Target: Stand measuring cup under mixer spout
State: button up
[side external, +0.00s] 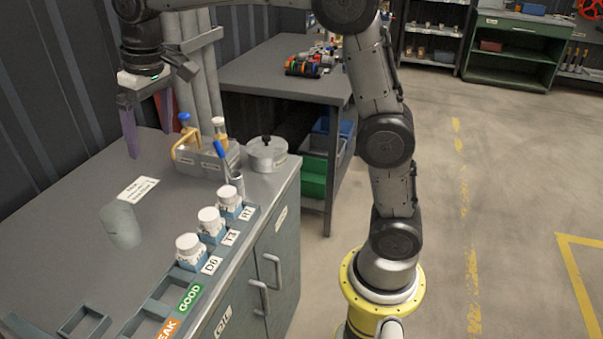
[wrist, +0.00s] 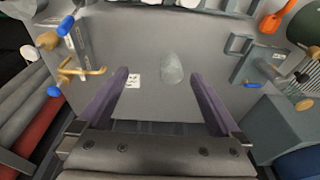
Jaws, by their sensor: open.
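The measuring cup (side external: 120,224) is a translucent grey cylinder that appears to stand upright on the bare counter top. It also shows in the wrist view (wrist: 172,68), beyond and between my fingertips. My gripper (side external: 149,143) has long purple fingers spread wide with nothing between them, above the back of the counter; it also shows in the wrist view (wrist: 161,76). A grey block with brass taps (side external: 207,160) stands at the back right of the counter. A brass spout with blue ends (wrist: 80,70) shows at left in the wrist view. Which fitting is the mixer spout is unclear.
A white label (side external: 138,189) lies flat behind the cup. White-capped jars (side external: 209,220) stand in a blue-grey rack along the front edge. A lidded metal pot (side external: 266,154) stands right of the taps. The counter around the cup is clear.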

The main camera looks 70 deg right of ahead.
jog(key=s+d+r+t, duration=0.1)
jog(key=s+d+t, duration=0.15)
jog(key=s, duration=1.25)
jog(key=s+d+f, duration=0.1)
jog(key=s+f, duration=0.6)
jog(key=s, duration=0.6)
jog(key=shift+d+t, duration=0.4)
jog(key=shift+t, duration=0.05)
